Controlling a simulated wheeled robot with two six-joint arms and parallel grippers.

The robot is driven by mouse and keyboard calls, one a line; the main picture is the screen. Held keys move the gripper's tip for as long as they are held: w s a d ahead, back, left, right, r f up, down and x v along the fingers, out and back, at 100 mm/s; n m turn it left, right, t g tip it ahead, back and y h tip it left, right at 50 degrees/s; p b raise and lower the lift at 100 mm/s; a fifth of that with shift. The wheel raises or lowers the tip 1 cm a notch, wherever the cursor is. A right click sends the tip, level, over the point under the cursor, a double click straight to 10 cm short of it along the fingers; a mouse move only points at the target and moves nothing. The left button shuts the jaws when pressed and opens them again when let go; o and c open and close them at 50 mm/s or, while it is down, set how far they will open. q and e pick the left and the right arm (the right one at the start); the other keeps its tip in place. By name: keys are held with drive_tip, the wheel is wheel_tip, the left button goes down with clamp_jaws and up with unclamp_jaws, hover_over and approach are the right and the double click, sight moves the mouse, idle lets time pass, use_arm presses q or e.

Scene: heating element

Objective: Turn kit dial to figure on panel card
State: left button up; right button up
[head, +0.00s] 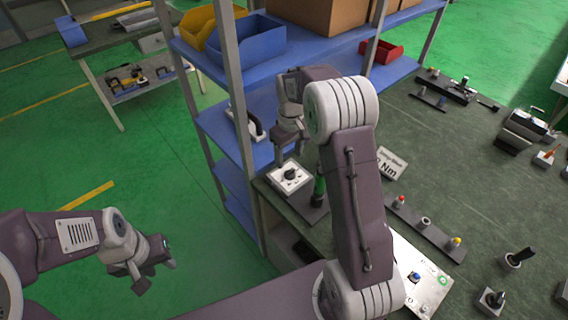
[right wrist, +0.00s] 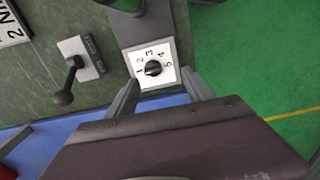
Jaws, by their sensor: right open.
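The kit dial is a black knob (right wrist: 153,68) on a white square plate with figures 1 to 5 around it; it also shows in the head view (head: 290,174) at the bench corner. I cannot tell which figure the knob points at. My left gripper (head: 155,276) hangs over the floor, far from the dial.
A lever switch (right wrist: 72,78) stands beside the dial on the green bench. A blue shelf rack (head: 240,65) with bins and boxes rises behind the dial. A strip of push buttons (head: 426,222) and a white button panel (head: 425,283) lie nearer on the bench.

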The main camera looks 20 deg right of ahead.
sight(290, 171)
drive_tip(key=shift+w+d+f, duration=0.75)
drive_tip(key=shift+w+f, duration=0.15)
drive_tip(key=shift+w, duration=0.15)
wheel_tip(290, 171, down, 8)
drive_tip(key=shift+f+p, duration=0.1)
drive_tip(key=shift+p, duration=0.35)
drive_tip(key=shift+w, duration=0.1)
drive_tip(key=shift+c, duration=0.3)
clamp_jaws()
